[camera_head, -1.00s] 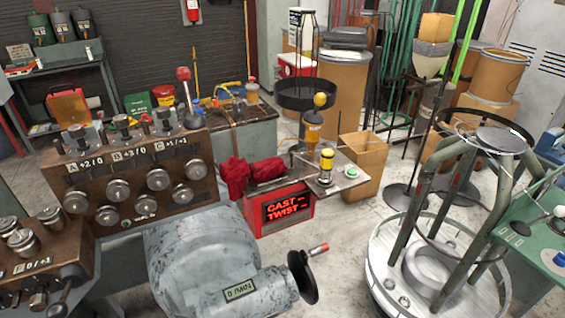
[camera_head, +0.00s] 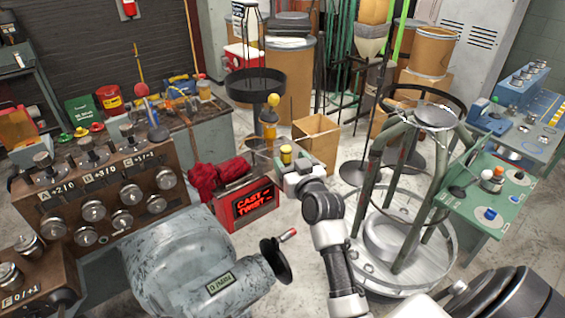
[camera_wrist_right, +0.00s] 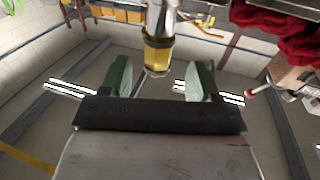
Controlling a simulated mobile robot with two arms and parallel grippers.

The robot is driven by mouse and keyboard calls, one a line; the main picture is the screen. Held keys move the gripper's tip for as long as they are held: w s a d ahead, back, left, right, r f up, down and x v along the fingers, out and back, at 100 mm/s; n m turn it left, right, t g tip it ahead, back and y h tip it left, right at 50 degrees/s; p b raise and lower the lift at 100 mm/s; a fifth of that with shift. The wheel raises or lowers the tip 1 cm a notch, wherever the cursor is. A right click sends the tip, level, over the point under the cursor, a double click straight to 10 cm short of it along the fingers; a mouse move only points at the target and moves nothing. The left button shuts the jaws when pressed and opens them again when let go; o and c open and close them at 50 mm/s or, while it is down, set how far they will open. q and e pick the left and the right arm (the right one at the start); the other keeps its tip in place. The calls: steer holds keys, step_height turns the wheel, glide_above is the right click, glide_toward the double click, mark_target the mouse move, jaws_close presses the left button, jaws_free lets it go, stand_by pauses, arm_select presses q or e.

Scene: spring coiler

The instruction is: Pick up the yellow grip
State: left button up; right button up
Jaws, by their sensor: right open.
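The yellow grip (camera_head: 286,154) is a short yellow cylinder with a dark top, standing at the small metal plate beside the red display box. In the right wrist view the yellow grip (camera_wrist_right: 158,57) shows below a metal piece, centred between the finger tips. My right gripper (camera_head: 291,168) reaches the grip from the front and partly hides its lower part. In the wrist view my right gripper (camera_wrist_right: 159,75) is open, its two green fingers apart on either side of the grip. I cannot tell whether they touch it. My left gripper is not in view.
The red box with the CAST TWIST display (camera_head: 254,204) and a red cloth (camera_head: 217,178) lie left of the grip. A cardboard box (camera_head: 317,142) is behind right. A round metal frame (camera_head: 446,262) stands right of my arm.

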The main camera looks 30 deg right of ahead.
mark_target(283, 149)
steer(key=shift+w, duration=0.35)
steer(key=w+p, duration=0.1)
steer(key=w, duration=0.1)
steer(key=w+d+p, duration=0.1)
steer(key=w, duration=0.1)
steer(key=shift+w+d, duration=0.15)
steer(key=shift+w, duration=0.1)
steer(key=shift+w+f, duration=0.1)
steer(key=shift+w, duration=0.2)
steer(key=shift+s, duration=0.1)
steer(key=shift+c, duration=0.2)
steer(key=c, duration=0.9)
jaws_close()
